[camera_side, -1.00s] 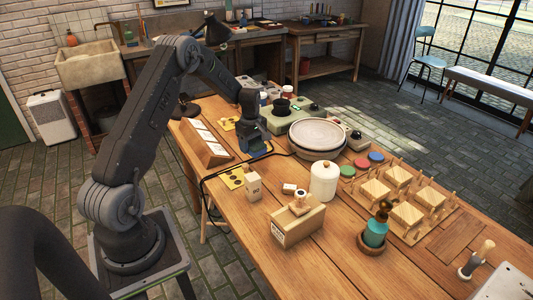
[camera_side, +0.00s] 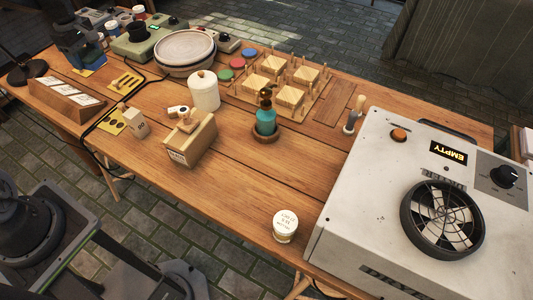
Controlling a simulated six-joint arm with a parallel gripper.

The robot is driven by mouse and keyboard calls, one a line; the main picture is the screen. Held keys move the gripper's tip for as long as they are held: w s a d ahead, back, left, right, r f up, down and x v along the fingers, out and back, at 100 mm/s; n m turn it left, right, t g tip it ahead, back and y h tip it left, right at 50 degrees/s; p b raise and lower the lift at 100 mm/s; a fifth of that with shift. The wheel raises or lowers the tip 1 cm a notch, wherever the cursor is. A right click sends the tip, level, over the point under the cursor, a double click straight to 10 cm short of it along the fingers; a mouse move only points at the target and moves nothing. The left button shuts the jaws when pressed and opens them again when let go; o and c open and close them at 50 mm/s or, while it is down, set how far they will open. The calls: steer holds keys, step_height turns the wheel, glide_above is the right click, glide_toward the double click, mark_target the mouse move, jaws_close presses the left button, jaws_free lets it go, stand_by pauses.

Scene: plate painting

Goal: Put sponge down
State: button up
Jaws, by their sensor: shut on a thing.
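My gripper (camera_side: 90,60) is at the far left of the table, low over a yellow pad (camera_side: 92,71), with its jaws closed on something. The task's sponge cannot be told apart there; the dark jaws and the small size hide what they hold. A second yellow pad (camera_side: 126,80) lies just in front and to the right, clear of the gripper. A third yellow pad (camera_side: 113,125) with dark holes lies nearer, beside a black cable.
Beside the gripper stand the green machine (camera_side: 140,45) and a round turntable (camera_side: 185,50). A wooden rack (camera_side: 62,103) with white cards is at the left edge. A white jar (camera_side: 204,92), a wooden block (camera_side: 190,145) and a grey fan box (camera_side: 350,200) stand further right. The front middle is mostly clear.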

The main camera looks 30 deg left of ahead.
step_height(320, 180, up, 4)
steer(key=shift+f, duration=0.15)
steer(key=w+d+m, duration=0.3)
steer(key=w+d, duration=0.6)
steer(key=d, duration=0.2)
steer(key=m, duration=0.8)
glide_above(291, 158)
step_height(291, 158, down, 18)
steer(key=shift+w+r, duration=0.1)
steer(key=shift+r, duration=0.05)
steer(key=shift+f, duration=2.15)
steer(key=shift+f, duration=0.1)
